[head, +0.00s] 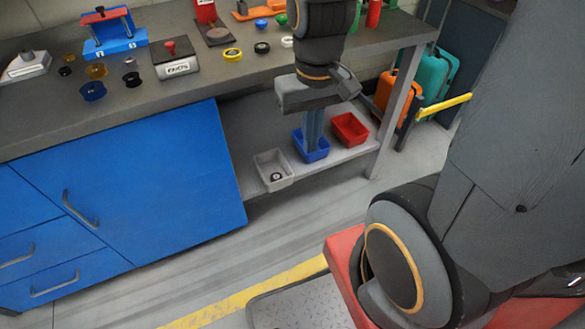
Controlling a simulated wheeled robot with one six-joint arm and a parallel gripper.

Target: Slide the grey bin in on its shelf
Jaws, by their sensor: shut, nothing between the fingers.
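The grey bin (260,168) sits at the left of a row of three bins on the low shelf (347,158) under the bench. Its front reaches out to the shelf's front edge and seems to stick out slightly past it. A small dark round part (276,177) lies inside it. My gripper (312,146) points down, to the right of the grey bin and apart from it. Its fingers are shut with nothing between them. Their tips overlap the blue bin (316,156) in the view; I cannot tell whether they are inside it or touching it.
A red bin (350,130) stands right of the blue bin, farther back. A blue cabinet (140,190) borders the shelf on the left, a bench leg (394,112) on the right. The bench top (120,110) overhangs the shelf. The floor (215,260) in front is clear.

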